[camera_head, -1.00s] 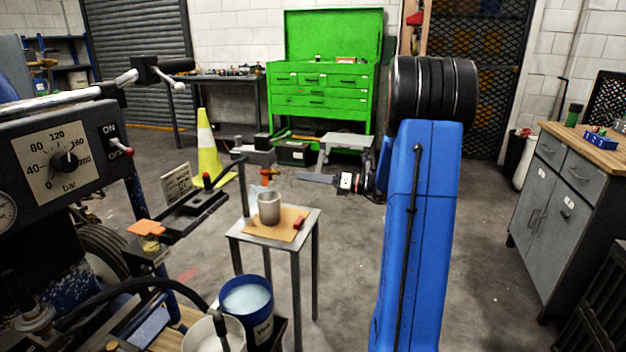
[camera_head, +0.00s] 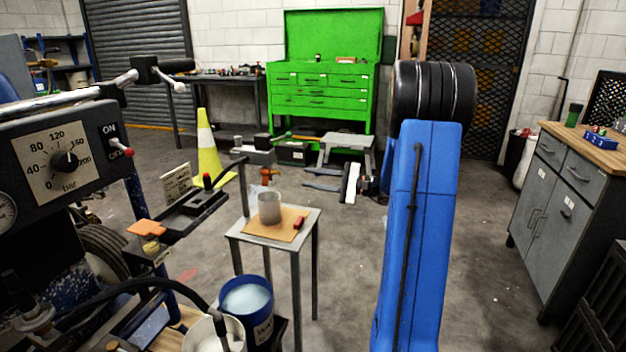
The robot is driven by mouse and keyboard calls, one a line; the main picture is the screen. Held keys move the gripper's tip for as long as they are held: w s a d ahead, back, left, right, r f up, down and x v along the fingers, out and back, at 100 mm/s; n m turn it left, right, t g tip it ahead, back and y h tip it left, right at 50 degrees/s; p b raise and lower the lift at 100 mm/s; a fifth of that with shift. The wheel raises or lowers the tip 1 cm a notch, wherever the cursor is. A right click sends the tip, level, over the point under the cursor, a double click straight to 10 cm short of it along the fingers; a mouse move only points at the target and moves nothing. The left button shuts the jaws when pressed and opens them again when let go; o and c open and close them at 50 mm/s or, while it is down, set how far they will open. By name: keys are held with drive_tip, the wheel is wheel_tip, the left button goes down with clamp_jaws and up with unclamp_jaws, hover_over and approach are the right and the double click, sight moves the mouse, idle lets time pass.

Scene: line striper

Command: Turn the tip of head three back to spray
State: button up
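A spray head with an orange-red tip (camera_head: 267,175) shows behind the small metal stand, partly hidden by the cup. Another orange tip (camera_head: 145,228) on a brass fitting sits at the left on the striping machine. I cannot tell which of them is head three, nor which way their tips are turned in detail. My gripper (camera_head: 313,179) is beyond the stand, right of the farther head and apart from it. Its two fingers point left with a gap between them, and nothing shows in the gap.
A small metal stand (camera_head: 314,219) carries a grey cup (camera_head: 269,207) and a red-black item on cardboard. A blue bucket (camera_head: 248,322) stands below. A yellow cone (camera_head: 208,156) and green tool chest (camera_head: 320,100) are behind. Floor at the right is free.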

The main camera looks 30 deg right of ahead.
sight(279, 173)
drive_tip(key=shift+x, duration=5)
drive_tip(key=shift+d, duration=0.1)
clamp_jaws()
